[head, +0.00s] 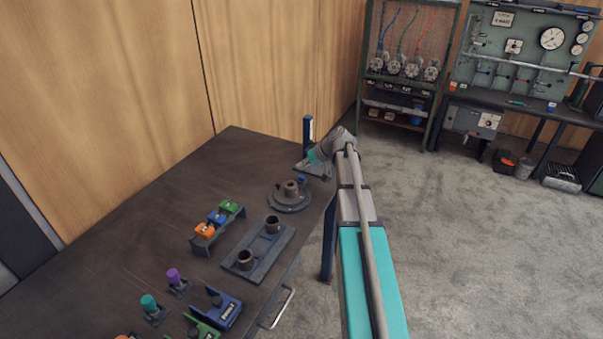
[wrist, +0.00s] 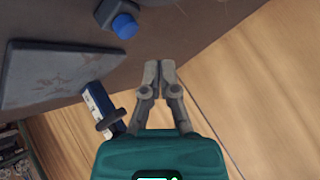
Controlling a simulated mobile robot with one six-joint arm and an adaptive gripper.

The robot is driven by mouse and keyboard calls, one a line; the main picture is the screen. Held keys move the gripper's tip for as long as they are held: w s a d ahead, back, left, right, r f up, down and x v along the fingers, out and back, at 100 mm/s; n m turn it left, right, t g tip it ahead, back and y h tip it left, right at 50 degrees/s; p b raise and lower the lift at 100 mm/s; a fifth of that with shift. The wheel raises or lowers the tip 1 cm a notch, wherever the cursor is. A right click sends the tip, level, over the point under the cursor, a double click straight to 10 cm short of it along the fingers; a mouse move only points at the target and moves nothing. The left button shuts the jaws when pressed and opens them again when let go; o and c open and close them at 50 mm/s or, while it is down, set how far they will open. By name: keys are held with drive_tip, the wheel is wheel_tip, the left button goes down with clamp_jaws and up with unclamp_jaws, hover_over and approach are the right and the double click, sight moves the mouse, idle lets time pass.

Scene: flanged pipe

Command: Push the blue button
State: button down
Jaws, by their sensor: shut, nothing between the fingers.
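The blue button (wrist: 125,26) is a round blue cap on a grey base, near the top of the wrist view. In the head view a small blue cap (head: 301,179) shows beside the flanged pipe, below my gripper; it looks like the same button. My gripper (wrist: 159,67) is shut and empty, its fingertips together. In the wrist view the tips are below and right of the button, apart from it. In the head view my gripper (head: 314,156) is above the table's far right corner, and its fingers are hard to make out.
A blue post (head: 307,132) with a white label and a grey plate (wrist: 60,75) are close to my gripper. The flanged pipe (head: 290,193) stands nearby on the dark table (head: 150,215). Coloured blocks (head: 217,217) and a two-socket plate (head: 260,247) are nearer. A wooden wall rises behind.

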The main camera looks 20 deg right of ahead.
drive_tip(key=shift+r+p, duration=1.2)
drive_tip(key=shift+r, duration=0.25)
drive_tip(key=shift+f, duration=0.1)
